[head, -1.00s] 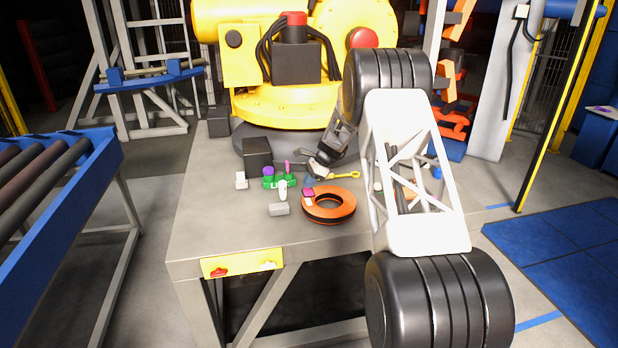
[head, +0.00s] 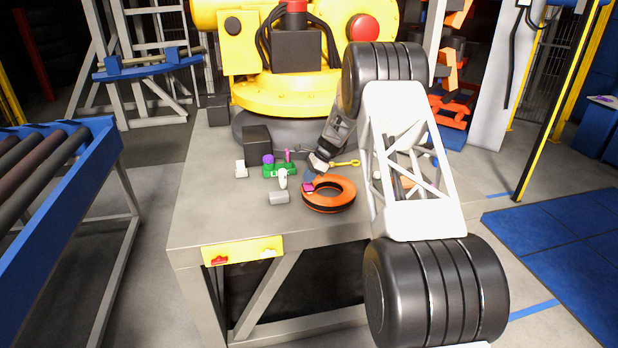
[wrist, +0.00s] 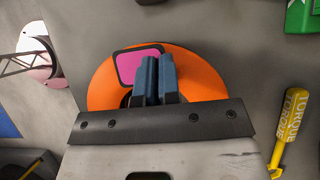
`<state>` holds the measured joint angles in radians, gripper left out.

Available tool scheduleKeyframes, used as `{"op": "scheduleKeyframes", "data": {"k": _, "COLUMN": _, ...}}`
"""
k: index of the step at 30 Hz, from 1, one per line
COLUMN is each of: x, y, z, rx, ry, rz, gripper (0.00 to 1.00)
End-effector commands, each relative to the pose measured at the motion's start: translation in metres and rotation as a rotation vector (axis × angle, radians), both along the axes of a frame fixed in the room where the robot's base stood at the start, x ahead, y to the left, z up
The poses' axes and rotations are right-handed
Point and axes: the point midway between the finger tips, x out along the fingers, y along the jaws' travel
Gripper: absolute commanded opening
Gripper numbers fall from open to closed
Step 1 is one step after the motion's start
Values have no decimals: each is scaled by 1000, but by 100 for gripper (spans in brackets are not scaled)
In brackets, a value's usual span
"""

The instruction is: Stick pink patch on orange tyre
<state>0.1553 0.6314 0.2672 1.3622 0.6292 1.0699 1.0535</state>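The orange tyre (head: 340,191) lies flat on the grey table, with a dark lower side. The pink patch (head: 308,187) is at the tyre's left rim, right by my fingertips. In the wrist view the patch (wrist: 138,64) is a pink square with a dark border, seen over the orange ring (wrist: 205,78). My gripper (head: 312,177) points down at the tyre's left side. Its blue fingers (wrist: 157,75) are close together at the patch's right edge and appear shut on it. The fingers hide that edge. I cannot tell whether the patch touches the tyre.
A yellow torque tool (wrist: 293,115) lies behind the tyre. The table's front left (head: 215,220) is clear.

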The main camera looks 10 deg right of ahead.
Motion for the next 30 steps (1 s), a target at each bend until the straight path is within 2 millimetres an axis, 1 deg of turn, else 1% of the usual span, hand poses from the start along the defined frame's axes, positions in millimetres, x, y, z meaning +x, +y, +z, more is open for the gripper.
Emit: {"op": "scheduleKeyframes", "data": {"k": 30, "x": 0, "y": 0, "z": -8, "rx": 0, "ry": 0, "rz": 0, "gripper": 0}}
